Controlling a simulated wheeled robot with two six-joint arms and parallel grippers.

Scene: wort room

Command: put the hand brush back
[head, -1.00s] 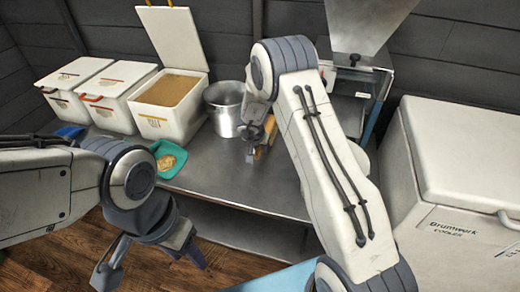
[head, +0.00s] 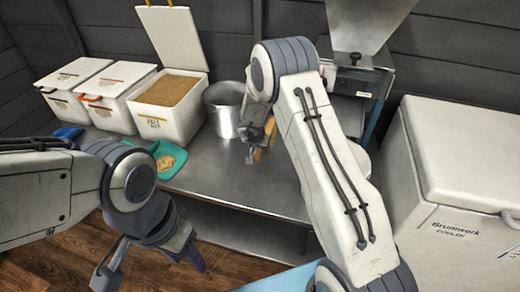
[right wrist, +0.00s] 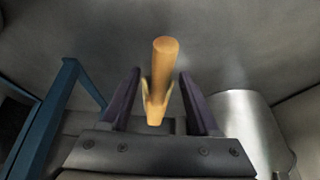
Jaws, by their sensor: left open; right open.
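The hand brush shows in the right wrist view as a wooden handle (right wrist: 158,85) pointing up between my right gripper's two fingers (right wrist: 151,100). The fingers are open, one on each side of it, and I cannot tell if they touch it. In the head view a bit of the brush (head: 259,154) shows beside my right gripper (head: 254,148), over the metal table; most of it is hidden behind the gripper and arm. My left gripper (head: 150,262) is open and empty, low in front of the table's edge.
On the metal table (head: 235,185) stand a steel pot (head: 224,115), white bins (head: 165,120), one open and full of grain, and a teal tray (head: 168,160) with something pale. A mill (head: 355,85) stands behind my right arm. A white cooler (head: 450,190) is at the right.

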